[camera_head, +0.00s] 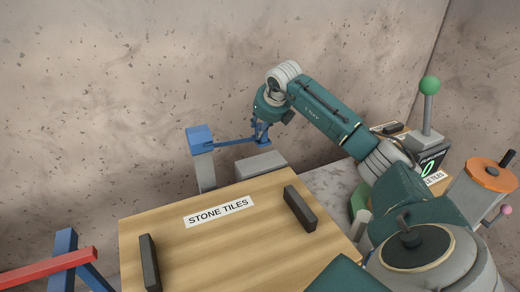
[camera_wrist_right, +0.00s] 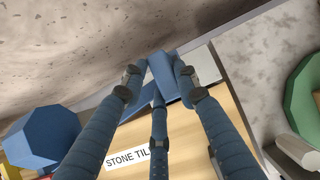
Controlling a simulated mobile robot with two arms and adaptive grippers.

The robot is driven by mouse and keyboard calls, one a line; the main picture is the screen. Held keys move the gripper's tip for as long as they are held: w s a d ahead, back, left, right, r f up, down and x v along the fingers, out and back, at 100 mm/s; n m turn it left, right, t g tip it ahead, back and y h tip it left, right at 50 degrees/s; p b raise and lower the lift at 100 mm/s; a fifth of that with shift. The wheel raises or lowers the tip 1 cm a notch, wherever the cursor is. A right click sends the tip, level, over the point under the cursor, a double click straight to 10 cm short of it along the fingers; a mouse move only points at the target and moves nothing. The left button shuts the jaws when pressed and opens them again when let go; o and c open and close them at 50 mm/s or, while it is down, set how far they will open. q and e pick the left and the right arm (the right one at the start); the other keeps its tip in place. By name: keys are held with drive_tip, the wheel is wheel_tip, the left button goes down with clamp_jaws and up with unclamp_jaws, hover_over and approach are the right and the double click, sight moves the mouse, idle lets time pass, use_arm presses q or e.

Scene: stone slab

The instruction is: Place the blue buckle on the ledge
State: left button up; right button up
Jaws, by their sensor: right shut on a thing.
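The blue buckle (camera_head: 200,138) shows as a chunky blue block joined to a thin blue bar that runs right to my right gripper (camera_head: 262,132). My right gripper is shut on its right end, near the wall. In the right wrist view, my right gripper (camera_wrist_right: 160,75) has its fingers closed around a blue piece of the buckle (camera_wrist_right: 163,78), and the chunky block (camera_wrist_right: 42,136) is at the left. A grey block (camera_head: 262,163), perhaps the ledge, lies just below the gripper. Whether the buckle touches it I cannot tell. My left gripper is out of view.
A grey post (camera_head: 206,172) stands under the blue block. A wooden crate lid (camera_head: 250,245) labelled STONE TILES, with two dark handles, fills the front. A red bar (camera_head: 48,268) crosses blue bars at lower left. An orange-lidded canister (camera_head: 490,176) and green-knobbed lever (camera_head: 429,88) stand right.

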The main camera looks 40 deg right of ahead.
wheel_tip(320, 180, down, 5)
drive_tip(key=shift+f+p, duration=0.15)
drive_tip(key=shift+p, duration=0.15)
wheel_tip(320, 180, down, 4)
drive_tip(key=shift+r+p, duration=0.25)
drive_tip(key=shift+p, duration=0.15)
drive_tip(key=shift+w+f, duration=0.1)
drive_tip(key=shift+f, duration=0.25)
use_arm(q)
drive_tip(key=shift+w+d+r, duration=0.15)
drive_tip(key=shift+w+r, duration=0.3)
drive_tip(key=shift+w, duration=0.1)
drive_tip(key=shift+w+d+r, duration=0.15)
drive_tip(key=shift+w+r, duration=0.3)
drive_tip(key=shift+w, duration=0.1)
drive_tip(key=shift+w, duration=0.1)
use_arm(e)
drive_tip(key=o, duration=1.2)
drive_tip(key=shift+f, duration=0.1)
